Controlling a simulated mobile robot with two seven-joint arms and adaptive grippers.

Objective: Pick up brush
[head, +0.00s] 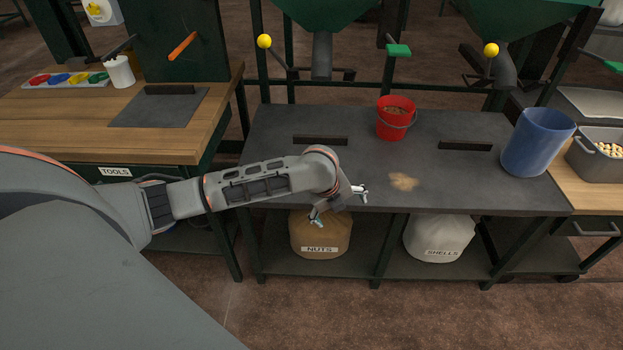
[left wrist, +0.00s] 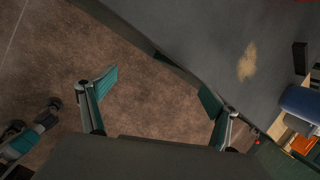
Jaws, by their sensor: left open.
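No brush can be clearly made out. An orange handle (head: 183,46) slants against the dark green panel over the wooden bench; whether it belongs to a brush I cannot tell. A dark handle (head: 122,46) rises by a white cup (head: 120,72) on that bench. My left gripper (head: 338,205) is open and empty at the front edge of the grey table, apart from both handles. Its spread fingers (left wrist: 158,85) show over bare floor in the left wrist view. A grey and teal part (left wrist: 30,138) at the lower left there looks like my right gripper; its state is unclear.
The grey table (head: 275,130) carries a red bucket (head: 395,120), a blue bin (head: 537,142) and a tan dust patch (head: 402,181). Sacks marked NUTS (head: 320,235) and SHELLS (head: 438,238) stand below. Green hoppers (head: 322,12) hang above. The wooden bench (head: 50,130) has free room in front.

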